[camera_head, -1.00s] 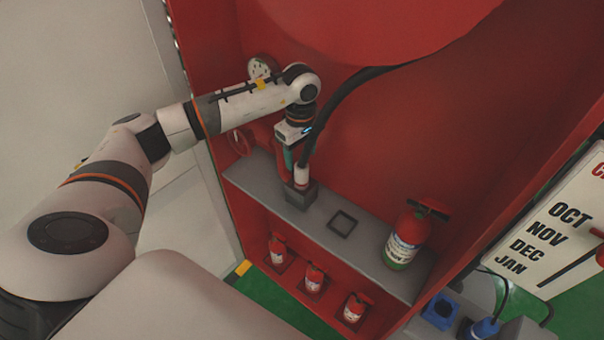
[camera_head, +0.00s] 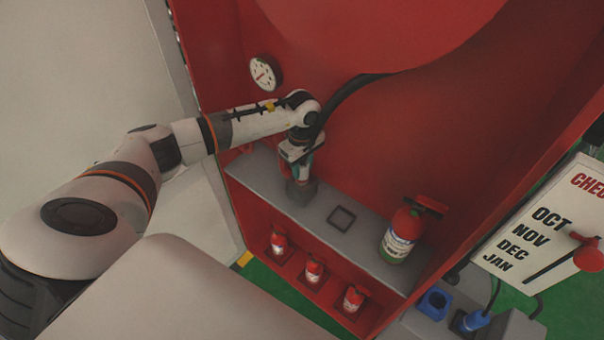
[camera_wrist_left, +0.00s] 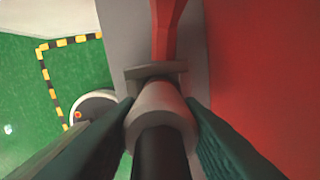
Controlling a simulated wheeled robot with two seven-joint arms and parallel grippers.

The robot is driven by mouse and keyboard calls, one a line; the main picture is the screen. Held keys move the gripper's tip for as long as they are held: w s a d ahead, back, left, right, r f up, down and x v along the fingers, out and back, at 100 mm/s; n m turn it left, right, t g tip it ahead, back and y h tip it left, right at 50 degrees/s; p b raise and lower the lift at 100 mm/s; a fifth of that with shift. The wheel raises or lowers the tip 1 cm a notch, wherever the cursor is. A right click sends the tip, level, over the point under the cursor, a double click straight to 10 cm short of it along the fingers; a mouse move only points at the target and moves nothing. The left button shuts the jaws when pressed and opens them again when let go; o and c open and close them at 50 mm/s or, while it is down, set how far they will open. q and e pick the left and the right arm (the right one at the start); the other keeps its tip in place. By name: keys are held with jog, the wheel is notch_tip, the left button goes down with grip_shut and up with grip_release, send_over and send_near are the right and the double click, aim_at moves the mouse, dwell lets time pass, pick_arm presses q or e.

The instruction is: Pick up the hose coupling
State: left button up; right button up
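The hose coupling is a pale cylinder (camera_wrist_left: 160,108) on the end of the black hose (camera_wrist_left: 160,162). It stands in a dark square holder (camera_head: 299,193) on the grey shelf (camera_head: 262,172); the holder also shows beyond it in the left wrist view (camera_wrist_left: 140,72). My left gripper (camera_head: 301,172) has come down over the coupling. In the left wrist view its two dark green fingers (camera_wrist_left: 161,112) lie along both sides of the coupling, very close to it or touching. I cannot tell whether they grip it. My right gripper is not in view.
The hose (camera_head: 345,96) arcs from a red reel (camera_head: 380,25) above. An empty square holder (camera_head: 341,218) and a large extinguisher (camera_head: 402,235) share the shelf. Several small extinguishers (camera_head: 313,270) stand below. A gauge (camera_head: 265,73) is on the red wall. A calendar board (camera_head: 540,225) hangs at right.

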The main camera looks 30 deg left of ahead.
pick_arm(q)
jog(key=c, duration=0.3)
jog(key=shift+w+r, duration=0.1)
jog(key=shift+c, duration=0.2)
